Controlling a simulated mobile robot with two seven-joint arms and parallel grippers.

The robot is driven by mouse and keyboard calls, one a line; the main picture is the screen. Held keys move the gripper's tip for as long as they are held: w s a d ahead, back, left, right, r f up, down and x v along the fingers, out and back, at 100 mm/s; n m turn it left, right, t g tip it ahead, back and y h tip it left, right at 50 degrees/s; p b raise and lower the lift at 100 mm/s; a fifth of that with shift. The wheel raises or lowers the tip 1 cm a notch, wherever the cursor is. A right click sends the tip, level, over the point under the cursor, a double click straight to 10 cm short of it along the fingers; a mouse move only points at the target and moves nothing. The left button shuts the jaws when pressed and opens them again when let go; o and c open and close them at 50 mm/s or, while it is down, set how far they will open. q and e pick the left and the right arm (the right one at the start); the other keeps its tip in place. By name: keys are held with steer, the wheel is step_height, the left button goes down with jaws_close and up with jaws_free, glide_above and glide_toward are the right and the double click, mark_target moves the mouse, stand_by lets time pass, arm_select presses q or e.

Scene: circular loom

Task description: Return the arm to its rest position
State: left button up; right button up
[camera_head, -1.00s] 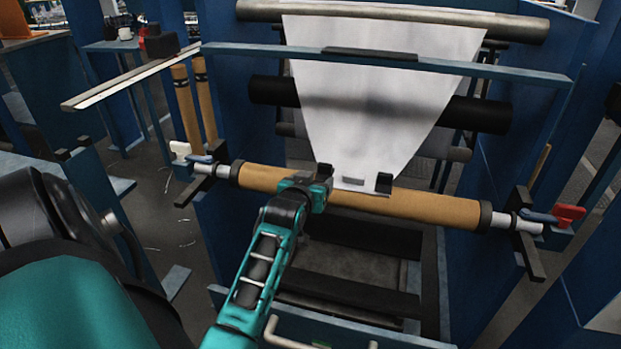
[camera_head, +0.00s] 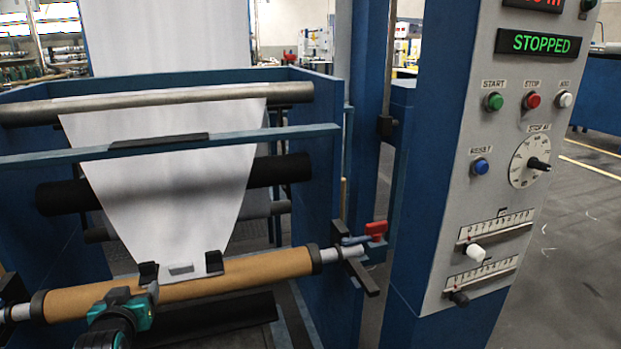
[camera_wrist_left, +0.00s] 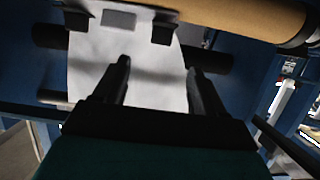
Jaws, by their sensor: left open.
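My left gripper (camera_head: 150,288) is at the lower left of the head view, in front of the tan roller tube (camera_head: 235,274). In the left wrist view its two dark fingers (camera_wrist_left: 160,72) stand apart with nothing between them. The white fabric sheet (camera_head: 165,200) hangs behind and tapers down to the tube. It also fills the middle of the left wrist view (camera_wrist_left: 150,95). Two black clips (camera_head: 214,263) are at the fabric's lower edge, with a small grey tab between them. Whether the gripper touches the tube cannot be told. My right gripper is not in view.
A control panel (camera_head: 505,160) on a blue post stands at the right, its display reading STOPPED (camera_head: 540,44). A red-handled latch (camera_head: 376,230) is at the tube's right end. A blue crossbar (camera_head: 240,138) spans the fabric. Open floor (camera_head: 575,250) lies right of the panel.

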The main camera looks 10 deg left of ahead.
arm_select(q)
steer(key=s+d+f+m+g+h, duration=0.1)
steer(key=s+d+f+m+h, duration=0.3)
steer(key=d, duration=0.5)
steer(key=s+d+f+m+h, duration=0.1)
steer(key=s+d+f+h, duration=0.15)
steer(key=s+d, duration=0.55)
steer(key=s+d+f+m+g+h, duration=0.1)
steer(key=s+d+f+m+h, duration=0.3)
steer(key=d, duration=0.7)
step_height(320, 180, up, 9)
steer(key=a+y+p, duration=0.1)
steer(key=p, duration=1.3)
steer(key=shift+s+a+n+y, duration=0.35)
steer(key=shift+s+n, duration=0.05)
steer(key=shift+s, duration=0.05)
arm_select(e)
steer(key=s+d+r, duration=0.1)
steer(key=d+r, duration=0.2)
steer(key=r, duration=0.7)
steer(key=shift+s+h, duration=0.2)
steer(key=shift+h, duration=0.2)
arm_select(q)
steer(key=shift+r, duration=0.1)
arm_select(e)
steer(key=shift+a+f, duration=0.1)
